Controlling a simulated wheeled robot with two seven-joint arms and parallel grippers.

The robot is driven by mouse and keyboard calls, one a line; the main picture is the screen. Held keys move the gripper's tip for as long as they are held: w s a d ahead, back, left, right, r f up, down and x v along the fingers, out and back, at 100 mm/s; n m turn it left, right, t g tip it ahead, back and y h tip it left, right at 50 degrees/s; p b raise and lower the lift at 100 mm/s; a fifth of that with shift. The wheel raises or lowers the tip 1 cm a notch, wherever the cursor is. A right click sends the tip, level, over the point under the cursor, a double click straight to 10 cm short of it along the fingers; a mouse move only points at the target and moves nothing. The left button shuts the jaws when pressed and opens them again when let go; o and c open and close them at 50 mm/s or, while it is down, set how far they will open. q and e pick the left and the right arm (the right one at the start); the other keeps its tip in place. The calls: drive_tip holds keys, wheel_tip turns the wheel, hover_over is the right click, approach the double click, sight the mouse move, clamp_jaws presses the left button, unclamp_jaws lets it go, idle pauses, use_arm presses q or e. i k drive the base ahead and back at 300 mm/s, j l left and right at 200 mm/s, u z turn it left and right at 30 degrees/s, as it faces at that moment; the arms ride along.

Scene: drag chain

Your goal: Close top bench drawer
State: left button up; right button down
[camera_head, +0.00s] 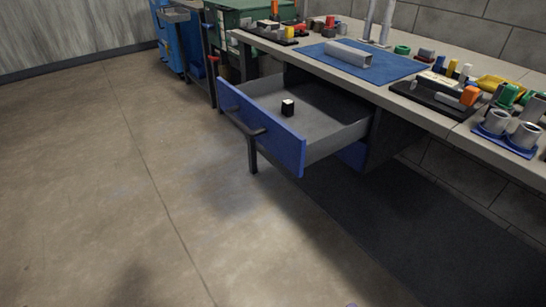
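The top bench drawer (262,127) is pulled well out from under the workbench (440,122). It has a blue front panel with a dark bar handle (243,122) on its outer face, and grey inner walls and floor. A small black block with a white top (287,108) stands inside the drawer. Part of a lower blue drawer front (352,154) shows beneath it, mostly hidden. Neither of my grippers is clearly in view. A tiny purple spot at the bottom edge is too small to identify.
The bench top holds a blue mat (385,66) with a grey channel piece (348,54), a dark parts tray (436,93) and grey cylinders on a blue holder (512,142). A blue cabinet (170,40) stands at the back left. The floor (150,200) before the drawer is clear.

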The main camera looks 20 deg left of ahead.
sight(328, 118)
drive_tip(key=i+j, duration=0.8)
drive_tip(key=j, duration=0.1)
